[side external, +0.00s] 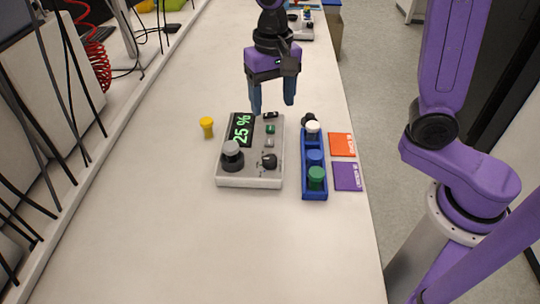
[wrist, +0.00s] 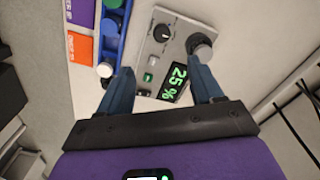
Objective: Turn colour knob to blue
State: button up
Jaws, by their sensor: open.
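A grey control box (side external: 248,178) stands on the bench with a display reading 25 % (side external: 241,130). A larger black knob with a grey top (side external: 232,155) is at its front left, and a small black knob (side external: 269,160) at its front right. Both knobs also show in the wrist view, the grey-topped one (wrist: 200,46) and the small one (wrist: 162,33). I cannot tell which is the colour knob; no blue marking is readable on the box. My gripper (side external: 272,107) is open and empty above the box's far end, pointing down, apart from both knobs.
Right of the box, a blue rack (side external: 314,194) holds white-, blue- and green-topped pieces, with a black piece at its far end. Orange (side external: 341,145) and purple (side external: 347,177) cards lie beside it. A yellow piece (side external: 207,127) stands left of the box. The near bench is clear.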

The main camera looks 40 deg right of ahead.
send_near(270, 159)
jog(key=shift+m, duration=0.3)
notch_tip(270, 159, down, 9)
jog(key=shift+f, duration=0.1)
dwell(0.4)
jog(key=c, duration=1.1)
